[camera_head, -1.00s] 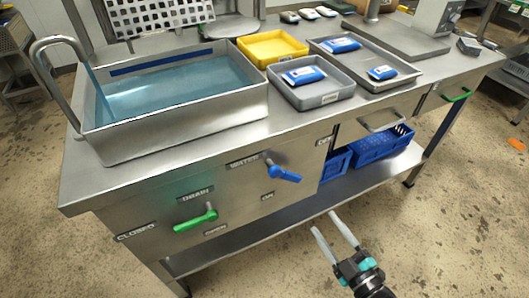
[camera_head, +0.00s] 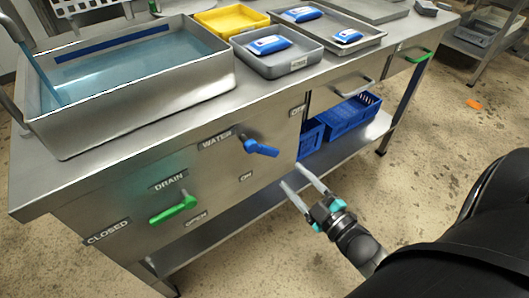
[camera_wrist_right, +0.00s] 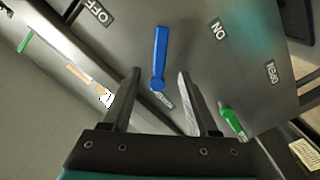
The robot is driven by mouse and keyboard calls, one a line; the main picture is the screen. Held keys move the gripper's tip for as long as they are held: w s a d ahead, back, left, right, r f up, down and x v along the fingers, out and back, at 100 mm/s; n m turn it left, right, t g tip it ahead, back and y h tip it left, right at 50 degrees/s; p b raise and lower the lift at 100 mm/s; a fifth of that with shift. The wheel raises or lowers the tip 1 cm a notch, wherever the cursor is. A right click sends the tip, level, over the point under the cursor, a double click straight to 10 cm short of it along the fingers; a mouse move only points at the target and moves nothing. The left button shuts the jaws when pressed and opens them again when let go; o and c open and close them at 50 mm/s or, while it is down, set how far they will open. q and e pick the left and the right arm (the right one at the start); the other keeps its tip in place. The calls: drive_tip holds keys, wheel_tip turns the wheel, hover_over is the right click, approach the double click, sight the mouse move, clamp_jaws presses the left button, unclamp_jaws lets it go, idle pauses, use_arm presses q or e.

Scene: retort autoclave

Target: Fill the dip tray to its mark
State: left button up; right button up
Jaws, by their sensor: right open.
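The dip tray (camera_head: 150,113) is a deep steel basin at the left of the bench, holding blue water (camera_head: 125,72). A dark blue band (camera_head: 100,45) runs along its inner back wall, just above the water. A blue stream (camera_head: 42,80) falls into it from the tap. The blue water lever (camera_head: 262,148) on the front panel points between OFF and ON. The green drain lever (camera_head: 172,209) points left, toward CLOSED. My right gripper (camera_head: 294,180) is open and empty, below and right of the water lever. In the wrist view, the lever (camera_wrist_right: 160,55) stands beyond the open fingers (camera_wrist_right: 157,95).
A yellow tray (camera_head: 232,20) and grey trays (camera_head: 277,62) with blue packets stand right of the basin. Blue crates (camera_head: 340,118) sit on the lower shelf. The floor in front is mostly clear.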

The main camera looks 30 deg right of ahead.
sight(268, 152)
drive_tip(key=w+b, duration=0.1)
drive_tip(key=w, duration=0.2)
drive_tip(key=w+b, duration=0.1)
drive_tip(key=w, duration=0.2)
drive_tip(key=w+a+b, duration=0.1)
drive_tip(key=w, duration=0.3)
drive_tip(key=shift+w+f, duration=0.1)
use_arm(q)
drive_tip(key=w+r+t, duration=0.1)
drive_tip(key=w+r, duration=0.2)
drive_tip(key=r, duration=0.4)
drive_tip(key=shift+d, duration=0.25)
use_arm(e)
drive_tip(key=shift+w, duration=0.75)
use_arm(q)
drive_tip(key=shift+w, duration=0.1)
use_arm(e)
drive_tip(key=shift+c, duration=0.2)
clamp_jaws()
